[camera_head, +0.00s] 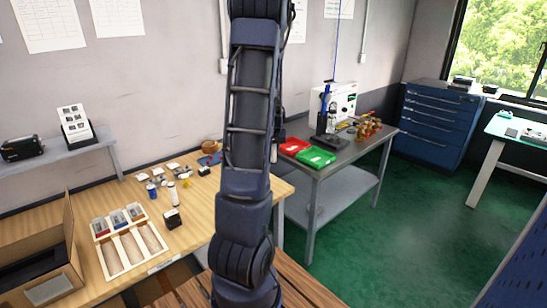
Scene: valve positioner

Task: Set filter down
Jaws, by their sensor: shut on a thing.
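My dark blue arm rises through the middle of the head view and hides a strip of the bench and wall behind it. My gripper does not show; it is out of frame or behind the arm. I cannot pick out the filter for certain. On the wooden bench (205,232) stand a white bottle (172,194), a blue can (151,190) and a small black block with a pale face (172,219). A pale wooden tray (108,262) with several compartments lies near them, with small parts in its back row.
An open cardboard box (70,245) stands at the bench's left. Several small parts lie along its back. A blue drawer cabinet (434,125) stands behind. Green floor is open at right.

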